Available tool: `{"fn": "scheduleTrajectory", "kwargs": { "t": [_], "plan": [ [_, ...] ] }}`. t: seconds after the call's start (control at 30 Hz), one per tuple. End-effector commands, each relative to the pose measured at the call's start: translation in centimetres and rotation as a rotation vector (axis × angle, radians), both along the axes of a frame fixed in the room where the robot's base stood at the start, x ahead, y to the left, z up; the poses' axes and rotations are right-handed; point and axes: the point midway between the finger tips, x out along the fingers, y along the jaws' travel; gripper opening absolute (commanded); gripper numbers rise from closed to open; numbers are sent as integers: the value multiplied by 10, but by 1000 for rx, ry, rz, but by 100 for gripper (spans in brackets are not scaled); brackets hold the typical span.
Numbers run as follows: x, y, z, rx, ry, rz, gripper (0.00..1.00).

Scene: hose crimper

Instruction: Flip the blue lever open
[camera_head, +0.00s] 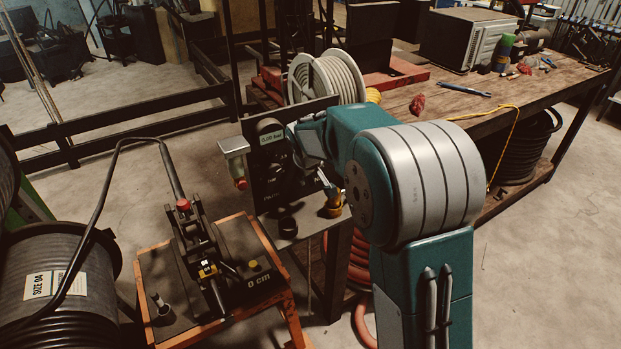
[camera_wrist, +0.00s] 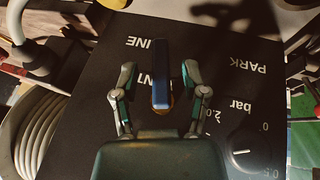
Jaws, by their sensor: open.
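The blue lever (camera_wrist: 160,72) shows in the wrist view as an upright bar in front of a black panel (camera_wrist: 215,85). My gripper (camera_wrist: 159,74) is open, with one finger on each side of the lever. A gap shows between each finger and the lever, so neither appears to touch it. In the head view my arm reaches to the black panel (camera_head: 262,185), and I cannot make out the lever there.
The panel carries upside-down lettering, including "PARK" and "bar", and a dial (camera_wrist: 248,150). A hose reel (camera_head: 328,80) stands behind it. To the left is an orange-framed stand (camera_head: 172,290) with a black press. A wooden workbench (camera_head: 500,95) extends right.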

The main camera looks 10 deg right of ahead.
Motion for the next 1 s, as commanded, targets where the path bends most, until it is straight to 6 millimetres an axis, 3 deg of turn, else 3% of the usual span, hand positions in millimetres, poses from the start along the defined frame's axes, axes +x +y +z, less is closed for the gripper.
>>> {"fn": "scheduleTrajectory", "kwargs": {
  "t": [0.2, 0.47, 0.6, 1.0],
  "plan": [
    [8, -3, -17, 0, 0, 0, 57],
    [9, -3, -18, 2, -1, 0, 57],
    [8, -3, -18, 1, -1, -1, 0],
    [8, -2, -19, 33, 13, -3, 0]
  ]
}}
